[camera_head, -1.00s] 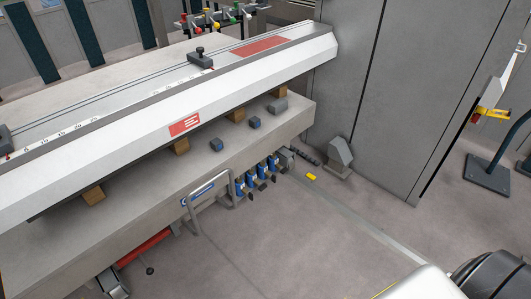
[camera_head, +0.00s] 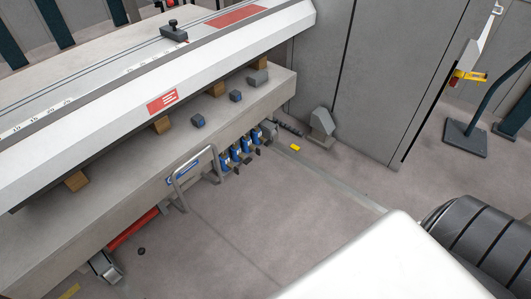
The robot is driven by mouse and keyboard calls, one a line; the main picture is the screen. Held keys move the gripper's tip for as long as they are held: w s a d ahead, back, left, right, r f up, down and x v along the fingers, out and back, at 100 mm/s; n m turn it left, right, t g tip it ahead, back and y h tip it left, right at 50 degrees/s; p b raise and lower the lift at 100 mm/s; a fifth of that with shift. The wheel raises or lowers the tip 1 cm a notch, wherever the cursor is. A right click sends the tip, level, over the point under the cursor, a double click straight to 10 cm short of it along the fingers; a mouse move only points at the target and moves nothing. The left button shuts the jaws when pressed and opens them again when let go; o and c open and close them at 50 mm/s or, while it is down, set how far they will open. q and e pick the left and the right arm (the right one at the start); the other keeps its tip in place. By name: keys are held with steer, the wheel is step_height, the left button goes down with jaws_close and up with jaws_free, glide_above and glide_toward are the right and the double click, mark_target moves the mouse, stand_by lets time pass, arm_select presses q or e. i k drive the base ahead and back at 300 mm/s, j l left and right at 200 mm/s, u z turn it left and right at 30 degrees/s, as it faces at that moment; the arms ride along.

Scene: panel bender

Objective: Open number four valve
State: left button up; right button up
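A row of several small blue valves (camera_head: 235,155) with dark handles sits low under the front edge of the grey machine bed, in the middle of the head view. Their numbers are too small to read, so I cannot tell which is number four. A bent metal guard bar (camera_head: 196,178) stands just left of the valves and partly covers that side. Neither of my grippers is in view.
The panel bender (camera_head: 120,130) fills the left side. A grey cabinet (camera_head: 395,80) stands behind at right, with a grey wedge-shaped block (camera_head: 322,127) at its foot. A yellow piece (camera_head: 295,147) lies on the floor. Open floor (camera_head: 270,215) lies in front of the valves.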

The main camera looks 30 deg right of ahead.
mark_target(267, 143)
steer(key=z, duration=0.85)
steer(key=i+l+z, duration=0.25)
steer(key=k+j, duration=0.05)
steer(key=j, duration=0.05)
